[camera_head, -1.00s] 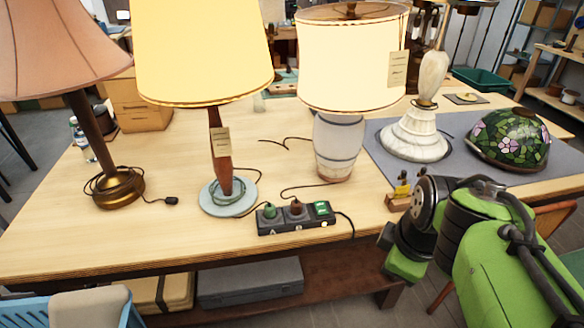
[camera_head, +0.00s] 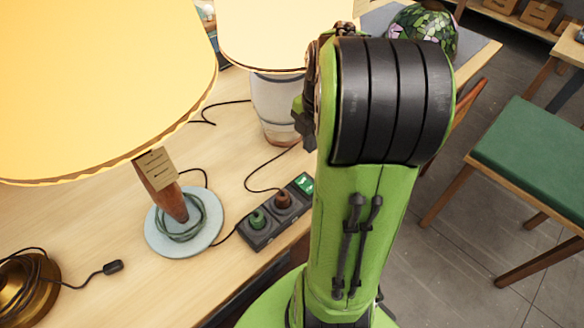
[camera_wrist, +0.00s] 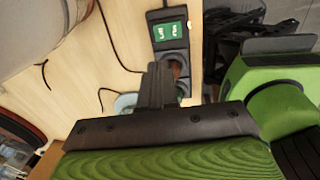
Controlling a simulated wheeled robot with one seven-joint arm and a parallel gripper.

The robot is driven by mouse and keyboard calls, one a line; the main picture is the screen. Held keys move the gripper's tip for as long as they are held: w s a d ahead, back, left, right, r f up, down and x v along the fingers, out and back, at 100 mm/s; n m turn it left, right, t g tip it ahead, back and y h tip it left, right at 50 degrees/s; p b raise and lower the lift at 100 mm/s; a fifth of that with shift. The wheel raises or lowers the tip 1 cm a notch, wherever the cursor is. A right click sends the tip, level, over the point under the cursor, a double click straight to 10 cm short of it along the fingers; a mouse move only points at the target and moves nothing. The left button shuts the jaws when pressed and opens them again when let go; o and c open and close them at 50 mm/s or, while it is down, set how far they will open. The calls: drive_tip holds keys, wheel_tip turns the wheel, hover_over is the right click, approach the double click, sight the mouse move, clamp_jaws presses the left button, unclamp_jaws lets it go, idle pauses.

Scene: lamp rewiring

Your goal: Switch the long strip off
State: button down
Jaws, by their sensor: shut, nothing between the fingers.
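The long strip (camera_head: 262,236) is a black power strip along the table's front edge. A green plug (camera_head: 257,220) and a brown plug (camera_head: 283,200) sit in it. Its green switch (camera_head: 304,184) is at the end beside my arm and looks lit. In the wrist view the switch (camera_wrist: 168,32) shows near the strip's upper end, with a brown plug below it. My gripper (camera_wrist: 158,70) is shut and empty in the wrist view. Its fingers overlap the strip's plug end, below the switch in the picture; contact cannot be told. My arm hides the gripper in the head view.
A lamp with a glowing yellow shade (camera_head: 90,80) stands left of the strip on a pale blue base (camera_head: 155,238). Another glowing lamp (camera_head: 278,100) stands behind the strip. Cords cross the table between them. A green-topped stool (camera_head: 535,150) stands on the floor at right.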

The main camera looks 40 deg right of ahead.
sight(302, 181)
drive_tip(key=f+b, duration=0.1)
drive_tip(key=f, duration=0.3)
drive_tip(key=w+f+b, duration=0.1)
drive_tip(key=f, duration=0.4)
drive_tip(key=f+b, duration=0.1)
drive_tip(key=f, duration=0.4)
drive_tip(key=shift+w+b, duration=0.3)
drive_tip(key=shift+f, duration=0.15)
drive_tip(key=shift+s+r, duration=0.25)
drive_tip(key=shift+s, duration=0.5)
